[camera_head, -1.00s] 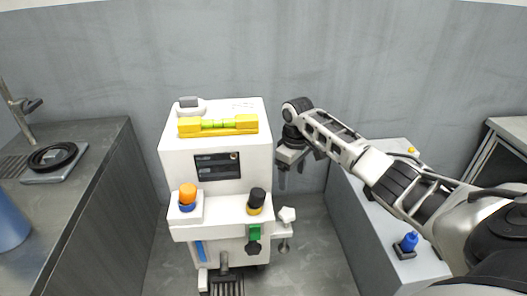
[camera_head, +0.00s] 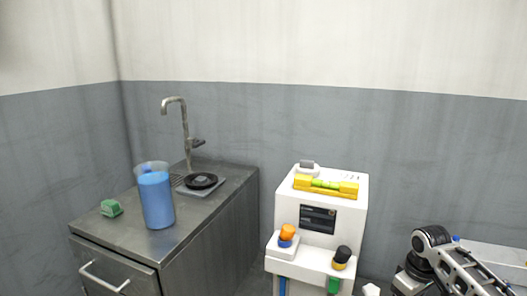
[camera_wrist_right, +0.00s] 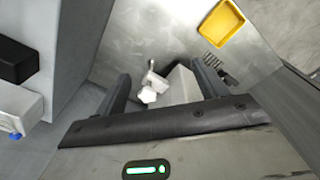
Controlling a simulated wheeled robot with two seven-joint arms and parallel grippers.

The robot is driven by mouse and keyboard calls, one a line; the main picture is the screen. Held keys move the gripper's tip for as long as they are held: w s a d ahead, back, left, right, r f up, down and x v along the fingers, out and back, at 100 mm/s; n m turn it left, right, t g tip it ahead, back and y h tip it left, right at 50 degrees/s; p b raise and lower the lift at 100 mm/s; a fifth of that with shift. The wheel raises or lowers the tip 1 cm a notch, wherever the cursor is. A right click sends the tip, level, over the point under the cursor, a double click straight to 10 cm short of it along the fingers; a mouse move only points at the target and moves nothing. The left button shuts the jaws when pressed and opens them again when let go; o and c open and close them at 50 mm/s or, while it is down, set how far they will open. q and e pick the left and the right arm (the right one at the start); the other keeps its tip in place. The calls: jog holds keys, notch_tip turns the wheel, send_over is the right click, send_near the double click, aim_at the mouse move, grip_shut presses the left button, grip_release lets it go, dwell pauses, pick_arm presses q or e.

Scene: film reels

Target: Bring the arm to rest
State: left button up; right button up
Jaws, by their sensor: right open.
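My right arm (camera_head: 435,250) shows at the lower right of the head view, to the right of the white machine (camera_head: 352,215). Its gripper end is cut off by the bottom edge there. In the right wrist view my right gripper (camera_wrist_right: 163,90) has its two dark fingers apart, with nothing held between them. A white knob-like part (camera_wrist_right: 150,90) shows beyond the gap, below the gripper. My left arm and gripper are not in view.
A metal counter (camera_head: 190,235) with a tap (camera_head: 185,130), a black reel-like disc (camera_head: 200,181), a blue-filled jug (camera_head: 157,200) and a green block (camera_head: 111,208) stands at left. A yellow tray (camera_wrist_right: 223,22) shows in the wrist view.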

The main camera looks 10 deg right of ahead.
jog(key=s+a+f+n+t+y+p, duration=0.1)
jog(key=s+a+f+t, duration=0.2)
jog(key=a, duration=0.5)
jog(key=s+a+f+n+y+p, duration=0.1)
jog(key=s+a+f, duration=0.2)
jog(key=a+f, duration=0.4)
pick_arm(q)
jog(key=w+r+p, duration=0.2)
jog(key=p, duration=0.1)
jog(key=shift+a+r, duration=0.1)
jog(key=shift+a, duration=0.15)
pick_arm(e)
jog(key=s+a+r+m+t+y, duration=0.1)
jog(key=s+a+r+m+t, duration=0.2)
jog(key=s+a+r+t, duration=0.4)
jog(key=s+a+r, duration=0.4)
jog(key=s+r, duration=0.1)
jog(key=shift+r+y, duration=0.25)
jog(key=shift+y, duration=0.15)
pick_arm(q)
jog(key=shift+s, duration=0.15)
pick_arm(e)
jog(key=shift+a, duration=0.1)
dwell(0.6)
